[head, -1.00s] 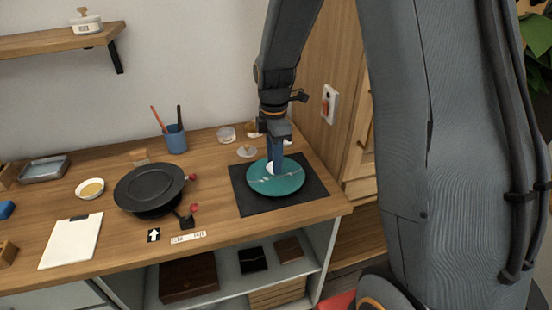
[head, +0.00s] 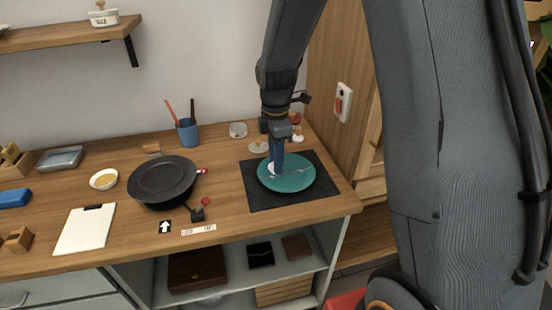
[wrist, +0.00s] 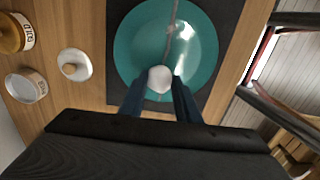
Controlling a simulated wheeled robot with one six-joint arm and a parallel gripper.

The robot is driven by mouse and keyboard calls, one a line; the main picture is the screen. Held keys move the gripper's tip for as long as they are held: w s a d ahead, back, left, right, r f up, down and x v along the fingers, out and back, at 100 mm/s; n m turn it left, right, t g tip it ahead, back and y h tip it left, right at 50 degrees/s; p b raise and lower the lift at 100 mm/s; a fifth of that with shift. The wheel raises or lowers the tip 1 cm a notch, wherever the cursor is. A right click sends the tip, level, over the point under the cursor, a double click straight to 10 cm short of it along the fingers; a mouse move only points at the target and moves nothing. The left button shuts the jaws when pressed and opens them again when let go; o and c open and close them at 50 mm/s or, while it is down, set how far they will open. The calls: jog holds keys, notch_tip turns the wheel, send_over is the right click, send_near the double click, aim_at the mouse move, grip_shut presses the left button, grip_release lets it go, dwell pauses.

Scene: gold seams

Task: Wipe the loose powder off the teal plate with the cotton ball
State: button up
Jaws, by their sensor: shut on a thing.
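The teal plate (head: 300,180) lies on a dark mat at the right of the bench, with a pale seam line across it. In the wrist view the plate (wrist: 130,45) shows the line and a bright streak that may be a reflection; loose powder is hard to tell. My gripper (head: 276,168) points down over the plate's left part. It is shut on the white cotton ball (wrist: 160,79), which shows between the fingertips over the plate near its rim. The ball is partly hidden in the head view (head: 273,168). I cannot tell whether it touches the plate.
The dark mat (head: 262,198) lies under the plate. A black pan-like dish (head: 163,182) and a red-knobbed lever (head: 199,212) stand to the left. A white lid (wrist: 75,65) and glass jar (wrist: 27,85) are behind the plate. A wooden cabinet side bounds the right.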

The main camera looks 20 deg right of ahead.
jog(key=shift+f, duration=0.7)
